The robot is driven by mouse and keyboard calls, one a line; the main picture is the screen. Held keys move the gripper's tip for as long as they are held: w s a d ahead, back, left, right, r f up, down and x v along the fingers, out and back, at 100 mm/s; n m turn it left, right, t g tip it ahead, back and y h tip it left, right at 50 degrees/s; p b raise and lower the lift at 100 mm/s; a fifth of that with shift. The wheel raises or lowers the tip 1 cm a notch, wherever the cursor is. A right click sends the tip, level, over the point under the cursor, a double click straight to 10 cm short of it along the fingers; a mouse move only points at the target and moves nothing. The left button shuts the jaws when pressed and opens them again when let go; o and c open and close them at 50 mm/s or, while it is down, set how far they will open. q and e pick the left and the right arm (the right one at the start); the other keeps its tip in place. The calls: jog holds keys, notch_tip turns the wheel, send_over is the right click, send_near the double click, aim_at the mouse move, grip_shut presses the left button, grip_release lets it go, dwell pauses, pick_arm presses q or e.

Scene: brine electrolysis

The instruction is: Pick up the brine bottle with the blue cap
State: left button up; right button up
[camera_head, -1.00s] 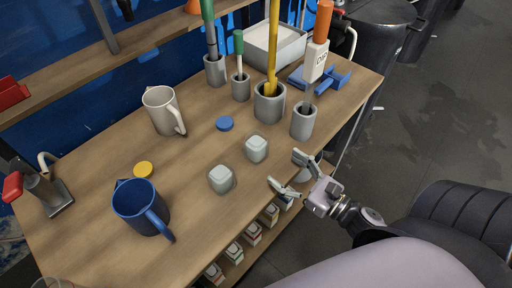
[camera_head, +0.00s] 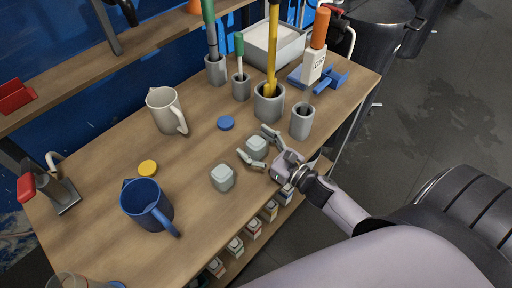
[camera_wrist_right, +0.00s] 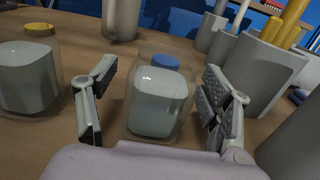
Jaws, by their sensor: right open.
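A clear bottle with grey contents (camera_head: 256,145) stands on the bench, and it shows in the middle of the right wrist view (camera_wrist_right: 158,103). A blue cap (camera_head: 226,123) appears up and left of it in the head view; in the right wrist view the blue cap (camera_wrist_right: 166,62) lines up with its top. I cannot tell whether the cap sits on it. My right gripper (camera_head: 259,148) is open, with one finger on each side of this bottle and gaps beside it. My left gripper is not in view.
A similar bottle (camera_head: 222,178) stands close on the left, with a yellow cap (camera_head: 148,168) farther left. A blue mug (camera_head: 146,205), a cream mug (camera_head: 164,112) and several grey holders with tools, one a yellow-handled holder (camera_head: 268,108), stand around. The bench's front edge is below my gripper.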

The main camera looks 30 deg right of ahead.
jog(key=shift+c, duration=0.3)
jog(key=c, duration=1.4)
